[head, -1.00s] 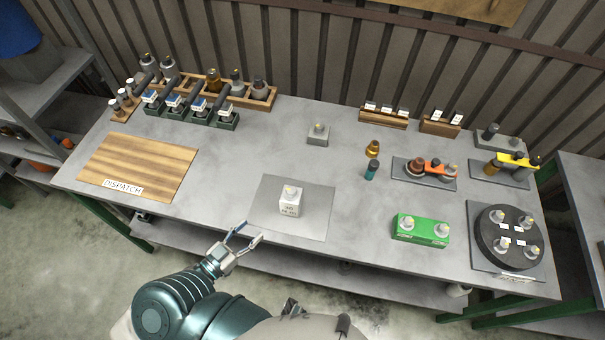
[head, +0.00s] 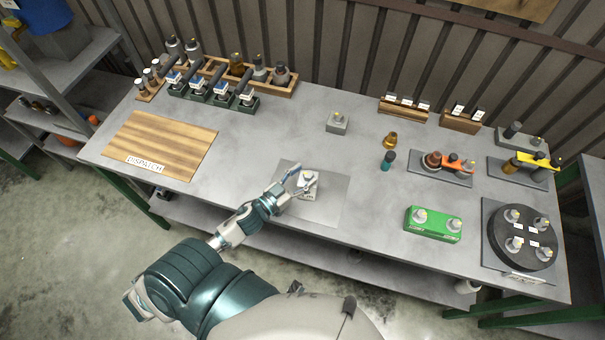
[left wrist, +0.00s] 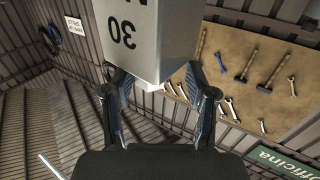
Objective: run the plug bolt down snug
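A small pale block (head: 307,189) with dark lettering and a yellow-tipped bolt-like fitting (head: 308,175) on top stands on the grey mat (head: 330,205) at the middle of the bench. The fitting is hidden in that view. My right gripper is not in view.
A wooden dispatch board (head: 160,145) lies to the left, with clamps and bottles behind it. A green block (head: 433,223) and a black round fixture (head: 522,238) are at the right. A grey block (head: 338,122) stands behind the mat. Bare bench surrounds the mat.

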